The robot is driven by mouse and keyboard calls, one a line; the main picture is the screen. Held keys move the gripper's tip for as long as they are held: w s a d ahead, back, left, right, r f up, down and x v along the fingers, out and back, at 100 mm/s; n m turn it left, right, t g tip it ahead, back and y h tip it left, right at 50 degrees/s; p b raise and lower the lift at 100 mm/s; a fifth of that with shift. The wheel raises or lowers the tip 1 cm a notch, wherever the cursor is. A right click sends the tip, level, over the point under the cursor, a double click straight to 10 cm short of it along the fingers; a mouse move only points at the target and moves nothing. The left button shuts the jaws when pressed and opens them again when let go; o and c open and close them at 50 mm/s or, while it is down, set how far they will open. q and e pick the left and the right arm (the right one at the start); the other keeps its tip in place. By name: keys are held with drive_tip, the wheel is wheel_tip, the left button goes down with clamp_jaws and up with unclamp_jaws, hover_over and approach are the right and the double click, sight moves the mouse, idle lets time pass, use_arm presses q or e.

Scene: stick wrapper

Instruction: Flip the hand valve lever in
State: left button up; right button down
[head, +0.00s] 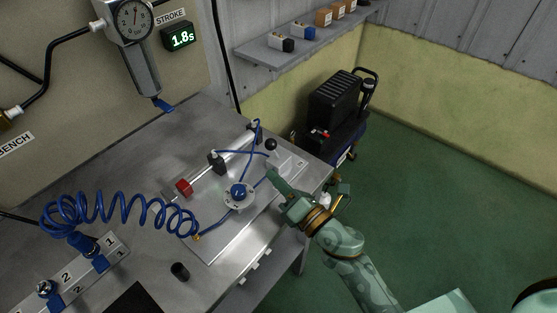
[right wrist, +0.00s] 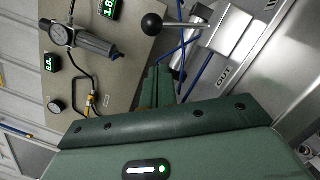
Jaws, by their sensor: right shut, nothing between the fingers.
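The hand valve (head: 290,163) is a pale block at the right end of the metal plate on the bench. Its lever ends in a black ball knob (head: 271,144). In the right wrist view the ball knob (right wrist: 152,25) sits on a thin metal rod (right wrist: 182,24) that runs to the right. My right gripper (head: 272,177) is shut and empty, just in front of the valve in the head view. In the right wrist view its closed fingers (right wrist: 156,86) are below the knob, apart from it. My left gripper is not in view.
A cylinder with a red end (head: 184,187) and a round regulator with a blue knob (head: 238,190) stand on the plate. Blue hoses loop near the valve. A coiled blue hose (head: 120,213) lies left. A black-and-blue machine (head: 335,105) stands beyond the bench.

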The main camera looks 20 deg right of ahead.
sight(275, 148)
drive_tip(key=shift+w+d+r+p, duration=0.25)
drive_tip(key=shift+w+r, duration=0.15)
drive_tip(key=shift+w, duration=0.2)
drive_tip(key=shift+w+d+r+p, duration=0.2)
drive_tip(key=shift+w+r, duration=0.15)
drive_tip(key=shift+w, duration=0.2)
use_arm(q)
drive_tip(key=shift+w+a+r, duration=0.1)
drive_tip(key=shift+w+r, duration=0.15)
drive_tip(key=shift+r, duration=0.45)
use_arm(e)
drive_tip(key=shift+w+d+r, duration=0.15)
drive_tip(key=shift+w, duration=0.35)
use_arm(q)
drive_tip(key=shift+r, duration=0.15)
use_arm(e)
drive_tip(key=shift+r, duration=0.1)
